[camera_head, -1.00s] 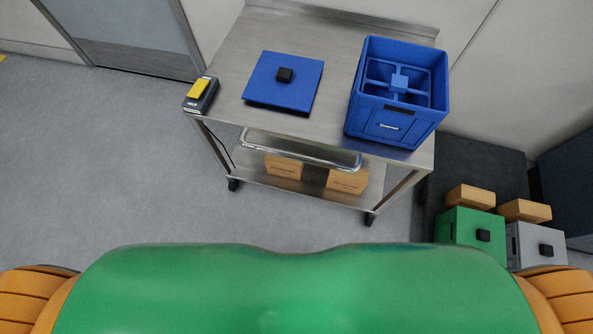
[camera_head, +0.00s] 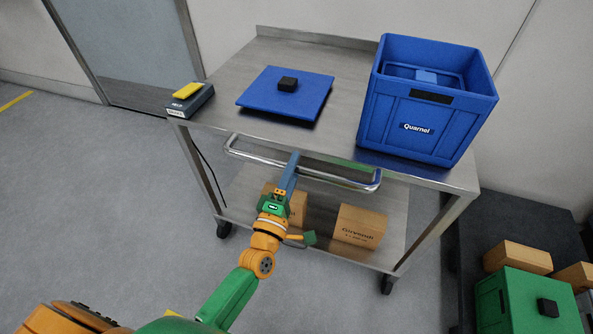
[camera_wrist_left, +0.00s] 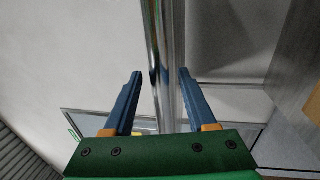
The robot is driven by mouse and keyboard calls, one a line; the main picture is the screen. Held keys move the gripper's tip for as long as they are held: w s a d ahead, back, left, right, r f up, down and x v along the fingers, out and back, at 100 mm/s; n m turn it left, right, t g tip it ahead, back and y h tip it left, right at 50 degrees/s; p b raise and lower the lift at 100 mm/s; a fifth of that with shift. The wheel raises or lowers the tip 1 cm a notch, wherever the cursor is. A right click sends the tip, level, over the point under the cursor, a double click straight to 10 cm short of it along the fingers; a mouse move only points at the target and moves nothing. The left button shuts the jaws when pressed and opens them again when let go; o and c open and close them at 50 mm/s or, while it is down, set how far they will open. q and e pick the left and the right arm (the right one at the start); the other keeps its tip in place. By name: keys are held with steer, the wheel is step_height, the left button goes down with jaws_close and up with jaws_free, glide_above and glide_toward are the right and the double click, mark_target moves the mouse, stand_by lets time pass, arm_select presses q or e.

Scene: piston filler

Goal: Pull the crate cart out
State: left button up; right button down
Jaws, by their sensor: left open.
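The crate cart (camera_head: 225,95) is a steel two-shelf trolley on casters, standing in front of me against the wall. Its bright handle bar (camera_head: 338,178) runs along the near side, below the top shelf. A blue crate (camera_head: 393,118) stands on the top at the right. My left gripper (camera_head: 293,160) reaches the middle of the handle. In the left wrist view the handle bar (camera_wrist_left: 164,60) runs between the two blue fingers (camera_wrist_left: 160,75), which stand open with a gap on both sides. My right gripper is not in view.
A blue lid (camera_head: 260,92) with a black knob and a dark device with a yellow top (camera_head: 190,97) lie on the cart top. Cartons (camera_head: 358,226) stand on the lower shelf. A green box (camera_head: 515,300) and cartons sit on a dark platform at right. The floor at left is clear.

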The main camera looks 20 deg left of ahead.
arm_select(q)
steer(key=shift+w, duration=0.2)
jaws_close()
stand_by(1.3)
